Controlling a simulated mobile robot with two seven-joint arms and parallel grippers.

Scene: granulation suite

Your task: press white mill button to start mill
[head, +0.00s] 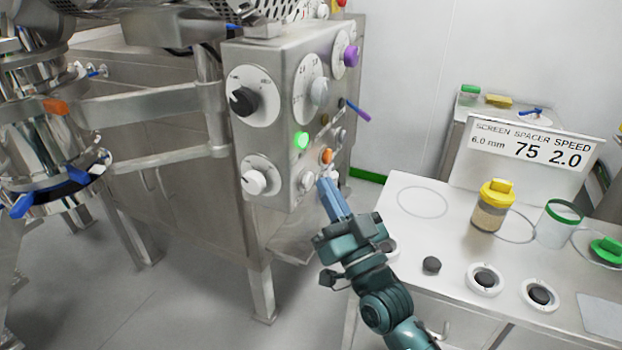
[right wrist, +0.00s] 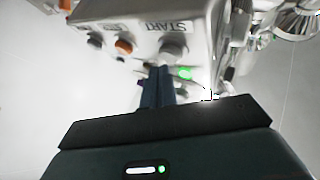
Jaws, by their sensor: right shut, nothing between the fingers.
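The mill's control box (head: 262,135) stands in the middle of the head view. The white button (head: 306,181) sits low on its side face, below a lit green lamp (head: 300,140) and beside an orange button (head: 326,156). In the right wrist view a pale button (right wrist: 172,47) sits by an upside-down START label (right wrist: 163,27). My right gripper (head: 325,184) is shut and empty, its blue fingertips just right of the white button. In the right wrist view the fingertips (right wrist: 157,73) look close to the panel; I cannot tell whether they touch. My left gripper is out of view.
A white table (head: 408,178) at the right holds a yellow-lidded jar (head: 491,206), a green-rimmed jar (head: 558,224) and black knobs. A sign (head: 535,149) reads screen, spacer, speed. Large black-and-white dials (head: 244,101) and a purple knob (head: 351,55) are on the control box.

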